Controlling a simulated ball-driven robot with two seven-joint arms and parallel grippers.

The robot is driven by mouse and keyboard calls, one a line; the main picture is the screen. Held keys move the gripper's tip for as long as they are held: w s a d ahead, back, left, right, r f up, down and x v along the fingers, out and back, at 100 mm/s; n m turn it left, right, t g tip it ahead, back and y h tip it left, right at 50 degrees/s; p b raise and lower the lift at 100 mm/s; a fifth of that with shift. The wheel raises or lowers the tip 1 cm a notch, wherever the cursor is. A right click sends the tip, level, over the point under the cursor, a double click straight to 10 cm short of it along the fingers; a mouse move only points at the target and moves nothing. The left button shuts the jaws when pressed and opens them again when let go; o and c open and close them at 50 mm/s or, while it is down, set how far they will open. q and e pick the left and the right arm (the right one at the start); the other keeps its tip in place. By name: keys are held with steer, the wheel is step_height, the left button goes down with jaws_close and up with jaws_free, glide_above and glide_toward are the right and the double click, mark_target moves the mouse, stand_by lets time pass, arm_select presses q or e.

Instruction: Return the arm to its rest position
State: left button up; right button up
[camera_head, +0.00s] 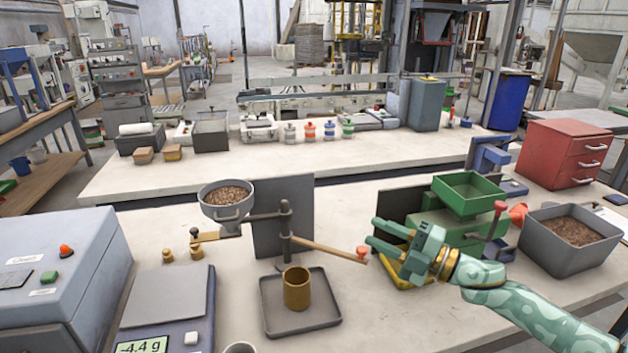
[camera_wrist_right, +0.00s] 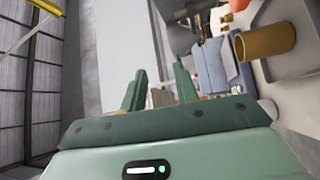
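My right arm (camera_head: 525,300) comes in from the lower right of the head view, over the bench. Its green right gripper (camera_head: 374,232) points left, in front of the green machine. The two fingers are apart with nothing between them. The right wrist view also shows the gripper (camera_wrist_right: 160,82) with a clear gap between its fingers. The wooden lever with a red knob (camera_head: 362,254) is just left of the fingers in the head view; I cannot tell whether they touch. My left gripper is not in view.
A brass cup (camera_head: 297,288) stands on a grey tray (camera_head: 325,318). A pellet hopper (camera_head: 228,217) and a scale (camera_head: 190,290) are at left. A green machine (camera_head: 450,228), a grey pellet bin (camera_head: 570,262) and red drawers (camera_head: 562,155) are at right. Bare bench shows in front of the arm.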

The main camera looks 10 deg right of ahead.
steer(key=s+a+f+m+t+h, duration=0.2)
steer(key=s+a+f+m+h, duration=0.1)
steer(key=s+f+m+h, duration=0.7)
steer(key=s+d+f+m+g+h, duration=0.4)
steer(key=s+f+g, duration=0.1)
steer(key=s, duration=0.5)
steer(key=s+d+f+m+g+h, duration=0.4)
steer(key=s+f+g+h, duration=0.1)
steer(key=s, duration=0.5)
steer(key=s+a+f+g+y, duration=0.1)
steer(key=s+a+f+y, duration=0.1)
steer(key=f, duration=1)
steer(key=s+a+f+g+y, duration=0.1)
steer(key=s+a+f, duration=0.15)
steer(key=f, duration=0.95)
steer(key=s+f+m+g+y, duration=0.1)
steer(key=s+f+m, duration=0.1)
steer(key=s+f, duration=0.6)
steer(key=s+f+m+g+y, duration=0.1)
steer(key=s+f+m+g, duration=0.1)
steer(key=s+f, duration=0.6)
steer(key=s, duration=0.5)
steer(key=shift+s+d, duration=0.15)
steer(key=shift+s, duration=0.05)
